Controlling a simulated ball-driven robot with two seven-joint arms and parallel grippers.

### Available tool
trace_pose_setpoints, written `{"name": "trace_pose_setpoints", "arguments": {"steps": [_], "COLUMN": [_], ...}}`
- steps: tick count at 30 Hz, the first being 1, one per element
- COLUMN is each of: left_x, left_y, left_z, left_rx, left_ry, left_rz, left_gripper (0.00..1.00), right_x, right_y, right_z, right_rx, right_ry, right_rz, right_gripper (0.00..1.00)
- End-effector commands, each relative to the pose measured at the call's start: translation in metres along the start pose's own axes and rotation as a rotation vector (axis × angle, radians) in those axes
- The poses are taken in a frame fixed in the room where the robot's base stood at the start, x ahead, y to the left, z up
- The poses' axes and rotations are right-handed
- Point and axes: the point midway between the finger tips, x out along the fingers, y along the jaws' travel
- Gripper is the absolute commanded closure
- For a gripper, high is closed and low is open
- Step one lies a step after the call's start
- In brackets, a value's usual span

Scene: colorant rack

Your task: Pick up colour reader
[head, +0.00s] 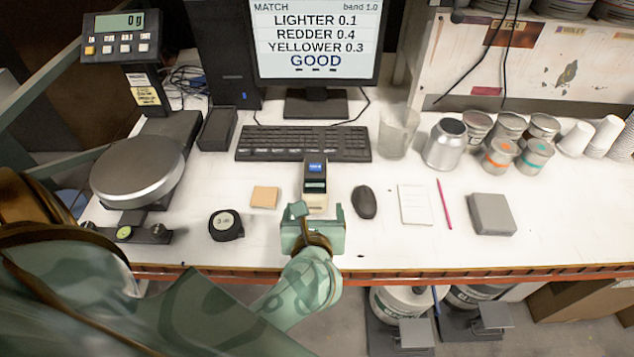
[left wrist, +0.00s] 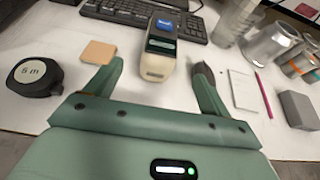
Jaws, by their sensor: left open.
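My left gripper (head: 312,215) is open and empty, just in front of the reader's near end. Its two green fingers also show in the left wrist view (left wrist: 158,80), apart from the reader. My right gripper is in neither view.
A tape measure (head: 226,225) and a tan block (head: 264,197) lie left of the reader. A black mouse (head: 364,202), notepad (head: 414,204), pink pencil (head: 444,204) and grey box (head: 491,214) lie right. The keyboard (head: 303,143) is behind. A scale (head: 138,170) stands left.

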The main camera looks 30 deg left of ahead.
Motion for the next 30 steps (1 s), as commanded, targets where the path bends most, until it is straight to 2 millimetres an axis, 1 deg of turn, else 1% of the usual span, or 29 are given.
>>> {"name": "trace_pose_setpoints", "arguments": {"steps": [1,3,6,9,14,18,21,24,30], "left_x": [0.015,0.033,0.051,0.062,0.075,0.100,0.113,0.118,0.118], "left_y": [0.000,0.000,0.000,0.000,0.000,-0.001,-0.001,-0.001,-0.001], "left_z": [-0.003,-0.004,-0.003,-0.002,-0.001,-0.002,-0.002,-0.001,0.001], "left_rx": [0.001,0.001,0.004,0.004,0.004,0.004,0.006,0.005,0.004], "left_ry": [-0.004,-0.003,-0.003,-0.002,-0.004,-0.004,-0.003,-0.003,-0.003], "left_rz": [0.002,0.001,0.001,0.001,0.001,0.002,0.001,0.000,0.000], "left_gripper": [0.18,0.18,0.18,0.18,0.18,0.18,0.18,0.18,0.18], "right_x": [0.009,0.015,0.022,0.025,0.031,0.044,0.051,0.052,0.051], "right_y": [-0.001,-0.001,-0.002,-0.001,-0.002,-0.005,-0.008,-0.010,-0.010], "right_z": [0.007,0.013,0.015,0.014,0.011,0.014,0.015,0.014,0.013], "right_rx": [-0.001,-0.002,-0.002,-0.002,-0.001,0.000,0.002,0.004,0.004], "right_ry": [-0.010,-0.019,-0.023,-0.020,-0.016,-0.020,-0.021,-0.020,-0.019], "right_rz": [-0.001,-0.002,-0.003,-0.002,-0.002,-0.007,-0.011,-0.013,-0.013], "right_gripper": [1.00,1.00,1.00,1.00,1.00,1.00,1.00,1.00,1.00]}}
